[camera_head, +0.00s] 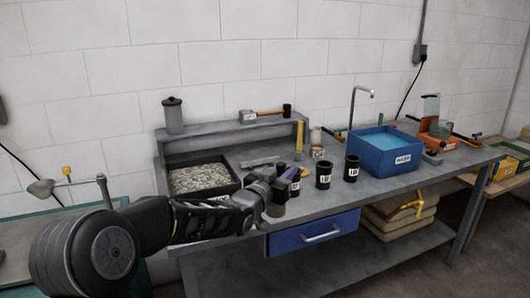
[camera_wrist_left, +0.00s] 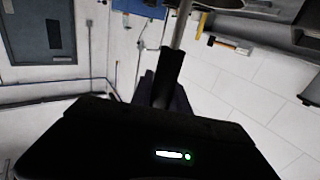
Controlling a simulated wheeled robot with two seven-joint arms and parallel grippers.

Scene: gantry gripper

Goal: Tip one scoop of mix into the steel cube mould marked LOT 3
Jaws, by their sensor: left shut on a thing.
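My left gripper (camera_head: 278,193) reaches in over the front of the bench and is shut on a tool, apparently the scoop. In the left wrist view this tool shows a dark handle (camera_wrist_left: 170,68) and a grey shaft (camera_wrist_left: 182,25); its far end and any load are out of sight. Three black round pots with white labels stand by the gripper: a near one (camera_head: 295,186) partly hidden by it, a middle one (camera_head: 323,182) and a right one (camera_head: 352,175). Their lettering is too small to read. A dark tray (camera_head: 236,188) of grey, gravelly mix lies left of the gripper. My right gripper is out of view.
A blue basin (camera_head: 372,163) of water stands right of the pots, with a tap above. A raised shelf (camera_head: 225,133) at the back holds a hammer (camera_head: 268,113) and a grey canister (camera_head: 173,117). A blue drawer (camera_head: 310,236) hangs under the bench.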

